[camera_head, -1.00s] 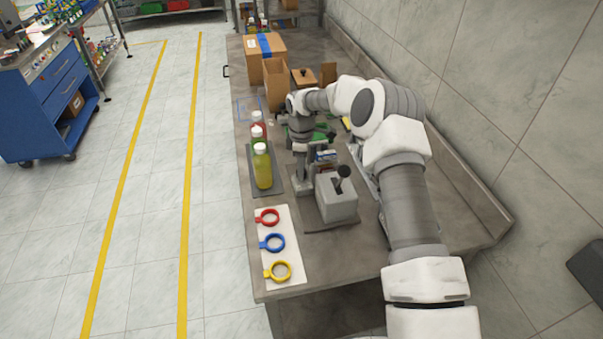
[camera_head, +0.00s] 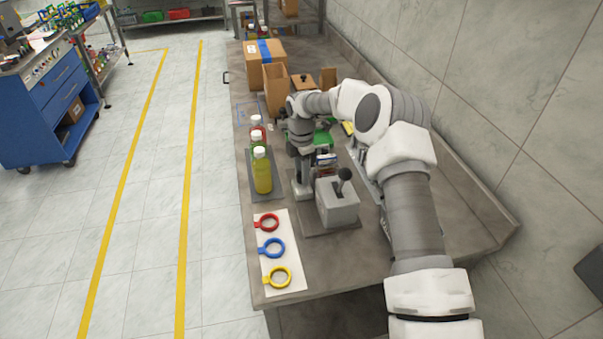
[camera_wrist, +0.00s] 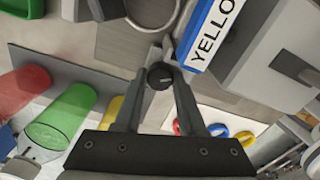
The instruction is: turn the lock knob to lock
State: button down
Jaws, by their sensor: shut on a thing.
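The lock knob (camera_wrist: 160,75) is a small dark round knob with a pale mark on its face, in the middle of the wrist view. My gripper (camera_wrist: 162,82) has its two grey fingers closing in on the knob from both sides, shut on it. A blue and white label reading "YELLO" (camera_wrist: 208,35) stands just to the right of the knob. In the head view my arm hangs down behind the grey box with a black lever (camera_head: 338,203); the knob and fingertips cannot be made out there.
Several bottles, including a yellow one (camera_head: 262,172), stand on a dark mat to the left. Red, blue (camera_head: 272,247) and yellow rings lie on a white sheet at the front. Cardboard boxes (camera_head: 264,55) stand farther back. A wall bounds the bench on the right.

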dwell(0.4)
jog(key=c, duration=0.5)
grip_release()
jog(key=shift+r, duration=0.1)
notch_tip(320, 180, up, 17)
jog(key=shift+r, duration=0.15)
